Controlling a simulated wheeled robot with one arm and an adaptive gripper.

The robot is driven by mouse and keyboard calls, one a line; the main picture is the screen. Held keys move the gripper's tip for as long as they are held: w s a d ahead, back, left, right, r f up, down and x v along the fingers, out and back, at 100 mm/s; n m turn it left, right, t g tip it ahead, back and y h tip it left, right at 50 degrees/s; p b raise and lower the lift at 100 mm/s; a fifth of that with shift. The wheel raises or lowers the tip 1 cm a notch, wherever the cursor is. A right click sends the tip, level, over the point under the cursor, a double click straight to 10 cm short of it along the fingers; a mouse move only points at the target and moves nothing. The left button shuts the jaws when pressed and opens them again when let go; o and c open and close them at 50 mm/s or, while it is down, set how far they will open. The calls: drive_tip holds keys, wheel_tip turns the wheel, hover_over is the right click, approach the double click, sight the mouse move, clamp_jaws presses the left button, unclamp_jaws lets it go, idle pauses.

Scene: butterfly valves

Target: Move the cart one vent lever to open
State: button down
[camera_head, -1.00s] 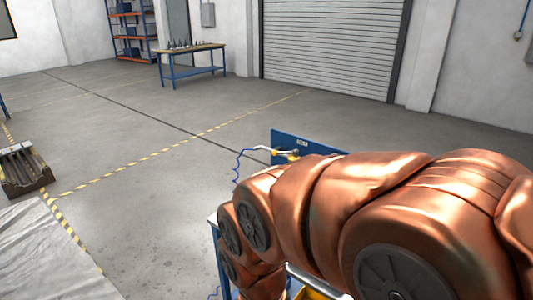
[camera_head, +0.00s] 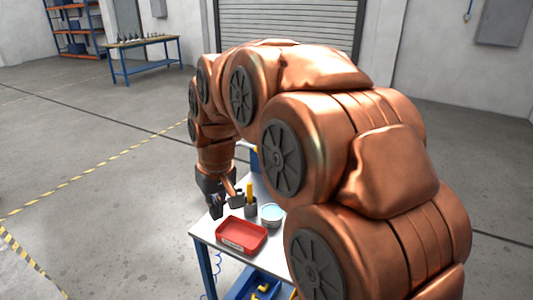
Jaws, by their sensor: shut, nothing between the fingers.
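The cart (camera_head: 206,239) has a pale top and blue legs and stands below my arm. Only a small piece of its blue upright panel (camera_head: 254,158) shows; my copper arm hides the rest. The vent lever and its valve are not visible now, so I cannot tell the lever's position. My gripper (camera_head: 226,206) points down over the left side of the cart top, just behind the red tray and left of the grey cup. It is shut and empty. Whether it touches the cart top is unclear.
On the cart top are a red tray (camera_head: 241,236), a grey cup with a yellow-handled tool (camera_head: 250,205) and a light round tin (camera_head: 272,215). A blue bin (camera_head: 246,285) sits below. Open floor lies left; a workbench (camera_head: 145,45) stands far back.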

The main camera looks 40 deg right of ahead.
drive_tip(key=w+d+r+m+t+h+b, duration=0.1)
drive_tip(key=w+d, duration=0.3)
drive_tip(key=d, duration=0.6)
drive_tip(key=w+d+r+m+t+h+b, duration=0.1)
drive_tip(key=w+d+m, duration=0.15)
drive_tip(key=d, duration=0.75)
drive_tip(key=w+d+r+t+h+b, duration=0.1)
drive_tip(key=w+d, duration=0.3)
drive_tip(key=d, duration=0.6)
drive_tip(key=w+d+f+p, duration=0.3)
drive_tip(key=w+f+p, duration=0.2)
drive_tip(key=w+f, duration=0.2)
drive_tip(key=shift+d+f, duration=0.3)
drive_tip(key=shift+f, duration=0.45)
